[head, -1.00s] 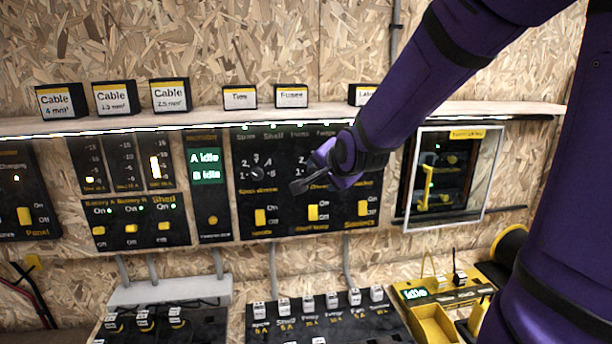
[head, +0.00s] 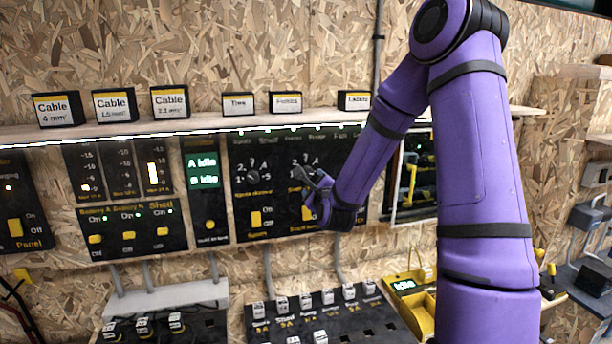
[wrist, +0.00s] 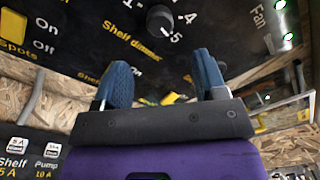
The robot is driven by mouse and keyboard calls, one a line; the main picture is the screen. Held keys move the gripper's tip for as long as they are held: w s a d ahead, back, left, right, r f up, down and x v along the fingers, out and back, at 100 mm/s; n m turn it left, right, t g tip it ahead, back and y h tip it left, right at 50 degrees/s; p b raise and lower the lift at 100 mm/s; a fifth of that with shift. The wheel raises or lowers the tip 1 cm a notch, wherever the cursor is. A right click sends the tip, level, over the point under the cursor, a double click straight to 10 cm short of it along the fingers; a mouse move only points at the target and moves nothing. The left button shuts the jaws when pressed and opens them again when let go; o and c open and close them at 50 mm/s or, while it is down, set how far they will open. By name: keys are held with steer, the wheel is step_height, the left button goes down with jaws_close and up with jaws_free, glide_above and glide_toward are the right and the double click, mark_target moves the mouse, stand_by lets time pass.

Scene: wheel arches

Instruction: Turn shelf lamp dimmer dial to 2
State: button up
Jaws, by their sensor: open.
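The shelf dimmer dial is a dark round knob (wrist: 160,19) on the black panel, at the top of the wrist view. The printed "Shelf dimmer" label is to its left, and the numbers 4 and 5 show to its right. Its pointer setting is not readable. My gripper (wrist: 164,76) is open, with two blue-padded fingers apart and nothing between them. The dial appears beyond the fingertips, between them in direction; I see no contact.
A similar spots dimmer dial (head: 252,176) is close to the left. Yellow switches (head: 256,218) are below the dials. A shelf (head: 210,127) with labelled boxes runs above the panel. A breaker board (head: 320,311) is below.

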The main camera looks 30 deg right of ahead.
mark_target(308, 174)
steer(key=x, duration=0.9)
steer(key=shift+w+d, duration=0.1)
steer(key=shift+w, duration=0.3)
steer(key=c, duration=0.9)
